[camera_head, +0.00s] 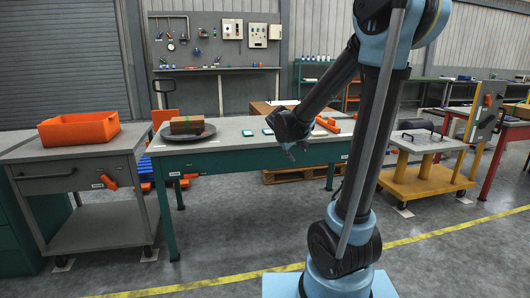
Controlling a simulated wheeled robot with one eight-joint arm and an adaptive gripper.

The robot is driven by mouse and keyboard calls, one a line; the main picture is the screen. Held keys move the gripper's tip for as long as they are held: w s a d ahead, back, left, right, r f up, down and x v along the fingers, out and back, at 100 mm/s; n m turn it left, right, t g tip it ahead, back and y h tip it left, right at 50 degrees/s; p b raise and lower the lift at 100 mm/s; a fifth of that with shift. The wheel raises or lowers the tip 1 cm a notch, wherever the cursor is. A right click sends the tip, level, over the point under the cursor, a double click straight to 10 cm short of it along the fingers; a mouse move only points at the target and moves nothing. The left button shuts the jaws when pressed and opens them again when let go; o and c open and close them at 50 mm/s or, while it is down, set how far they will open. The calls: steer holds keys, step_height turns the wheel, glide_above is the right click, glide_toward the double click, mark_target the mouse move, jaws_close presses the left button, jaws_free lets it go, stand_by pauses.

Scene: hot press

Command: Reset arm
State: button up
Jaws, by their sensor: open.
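My arm stands at the right of the middle in the head view, with its blue and black links raised and the forearm slanting down to the left. My gripper (288,150) hangs at the end of the forearm, in front of the green and grey workbench (228,148). It is small and dark here, and its jaws are open. I see nothing held in it. Whether it touches the bench cannot be told.
An orange bin (78,128) sits on a grey cart (88,176) at the left. A dark round tray (168,137) on the workbench carries a brown box (187,125). A yellow cart (428,183) stands at the right. The floor in front is clear.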

steer(key=s+d+f+m+g+y, duration=0.15)
steer(key=s+d, duration=0.25)
steer(key=s, duration=0.5)
steer(key=s+d+f+m+g, duration=0.1)
steer(key=s+d+m+g, duration=0.15)
steer(key=s, duration=0.65)
steer(key=s+f+m+y, duration=0.1)
steer(key=s+f, duration=0.2)
steer(key=s, duration=0.5)
steer(key=s+f+g+y, duration=0.1)
steer(key=s+f, duration=0.3)
steer(key=s, duration=0.4)
steer(key=shift+a+m+g+y, duration=0.25)
steer(key=shift+m+g+y, duration=0.05)
steer(key=shift+m+y, duration=0.1)
steer(key=shift+w+f, duration=0.2)
steer(key=shift+w, duration=0.2)
